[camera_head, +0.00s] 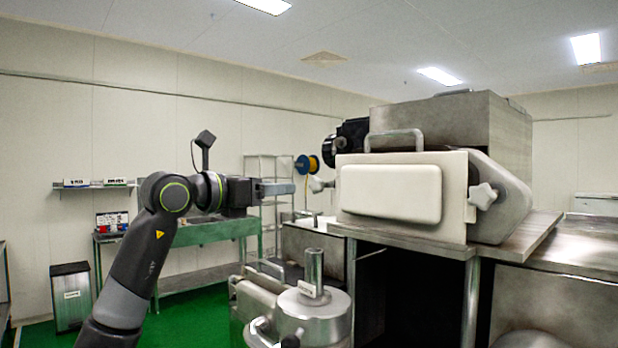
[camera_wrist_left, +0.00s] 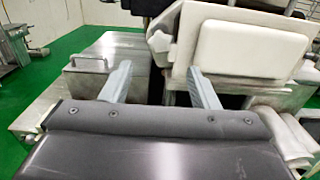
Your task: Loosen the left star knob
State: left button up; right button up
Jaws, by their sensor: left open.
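The left star knob (camera_head: 318,184) is a pale knob at the left side of the machine's white front cover (camera_head: 390,194). In the left wrist view the knob (camera_wrist_left: 159,41) shows at the left edge of the cover (camera_wrist_left: 250,45), beyond the fingertips. A second star knob (camera_head: 483,196) sits at the cover's right side. My left gripper (camera_head: 292,188) is open and empty, just left of the left knob and apart from it. In the left wrist view the open fingers (camera_wrist_left: 160,72) stand wide apart, with the knob between and past them. My right gripper is out of view.
The machine (camera_head: 460,125) stands on a metal table (camera_head: 420,244). A metal cylinder unit (camera_head: 312,312) stands below my gripper. A green bench (camera_head: 200,235) and a wire rack (camera_head: 270,170) are behind. A handle (camera_head: 394,136) rises above the cover.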

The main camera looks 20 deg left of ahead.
aim_at(314, 185)
pick_arm(q)
jog(key=p+x, duration=0.3)
jog(key=x, duration=0.6)
jog(key=shift+r+p, duration=0.1)
jog(key=shift+p, duration=0.25)
jog(key=shift+w+d, duration=0.25)
jog(key=shift+w, duration=0.1)
jog(key=c, duration=1)
